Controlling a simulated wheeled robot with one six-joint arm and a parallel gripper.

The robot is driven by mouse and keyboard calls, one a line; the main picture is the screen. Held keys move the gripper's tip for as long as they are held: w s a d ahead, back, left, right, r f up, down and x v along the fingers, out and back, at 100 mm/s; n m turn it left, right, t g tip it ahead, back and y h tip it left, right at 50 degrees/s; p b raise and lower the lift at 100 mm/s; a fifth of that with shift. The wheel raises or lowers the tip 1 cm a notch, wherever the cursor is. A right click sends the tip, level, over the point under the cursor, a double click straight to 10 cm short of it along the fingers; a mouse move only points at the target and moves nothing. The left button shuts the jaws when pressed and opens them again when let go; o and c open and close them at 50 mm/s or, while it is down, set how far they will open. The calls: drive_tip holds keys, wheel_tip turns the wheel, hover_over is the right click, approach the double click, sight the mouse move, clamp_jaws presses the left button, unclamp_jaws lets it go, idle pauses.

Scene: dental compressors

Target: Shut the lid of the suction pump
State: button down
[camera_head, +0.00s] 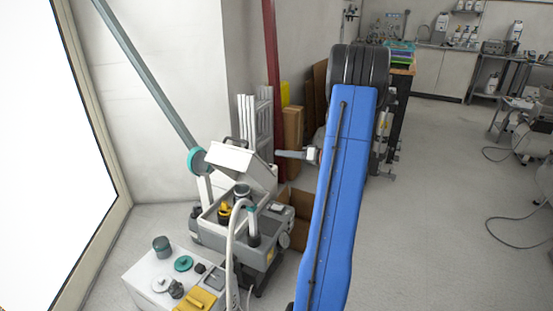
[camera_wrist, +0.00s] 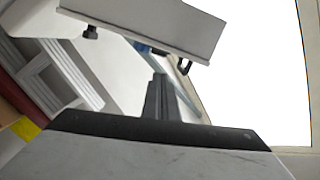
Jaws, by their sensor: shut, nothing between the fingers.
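The suction pump (camera_head: 268,257) is a grey open box on a dark stand at the lower left of the head view. Its pale lid (camera_head: 238,167) stands raised and tilted above the box. Black and yellow fittings and a white hose show inside. My gripper (camera_head: 279,154) is shut and empty, to the right of the lid's upper part, with a gap seen between them. In the wrist view, the shut fingers (camera_wrist: 158,84) point toward a pale panel with black catches, which looks like the lid (camera_wrist: 150,25). I see no contact there.
A white cabinet (camera_head: 146,275) with jars and a yellow item stands in front of the pump. A grey pole with a teal joint (camera_head: 197,160) rises behind the lid. White frames (camera_head: 256,120) and boards lean at the wall. Open floor lies right.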

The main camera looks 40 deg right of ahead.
drive_tip(key=f+v, duration=0.1)
drive_tip(key=v, duration=0.6)
drive_tip(key=w+a+r+m+g+y, duration=0.1)
drive_tip(key=w+a+r, duration=0.55)
drive_tip(key=r, duration=0.25)
drive_tip(key=x, duration=1)
drive_tip(key=shift+w+d+r, duration=0.1)
drive_tip(key=shift+w+d, duration=0.05)
drive_tip(key=shift+d, duration=0.05)
drive_tip(key=shift+s+a+f, duration=0.4)
drive_tip(key=shift+a+f, duration=0.35)
drive_tip(key=shift+a, duration=0.05)
drive_tip(key=shift+s+a+f, duration=0.2)
drive_tip(key=shift+a+f, duration=0.3)
drive_tip(key=shift+a, duration=0.05)
